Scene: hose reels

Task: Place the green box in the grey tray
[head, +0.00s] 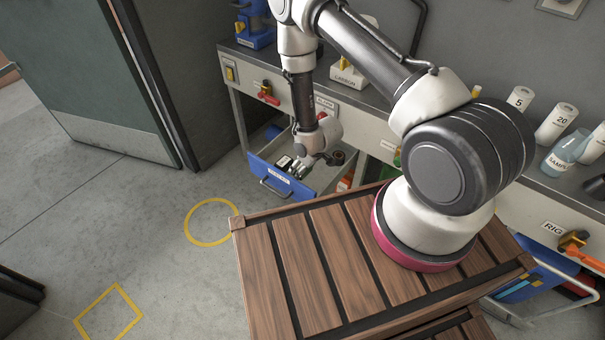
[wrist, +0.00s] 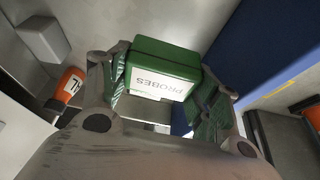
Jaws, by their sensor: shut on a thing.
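The green box (wrist: 165,62), with a white label reading "PROBES", sits between the fingers of my gripper in the wrist view. My gripper (wrist: 165,92) is shut on it, one finger pad on each side. In the head view my gripper (head: 303,166) is down at the open blue drawer (head: 272,183) under the bench. The box is hardly visible there, being small and partly hidden by the gripper. I cannot tell whether the box touches the drawer's floor. I cannot pick out the grey tray in either view.
An orange-capped bottle (wrist: 70,88) is left of the fingers in the wrist view. The bench (head: 350,92) overhangs the drawer. Open floor (head: 140,225) lies to the left.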

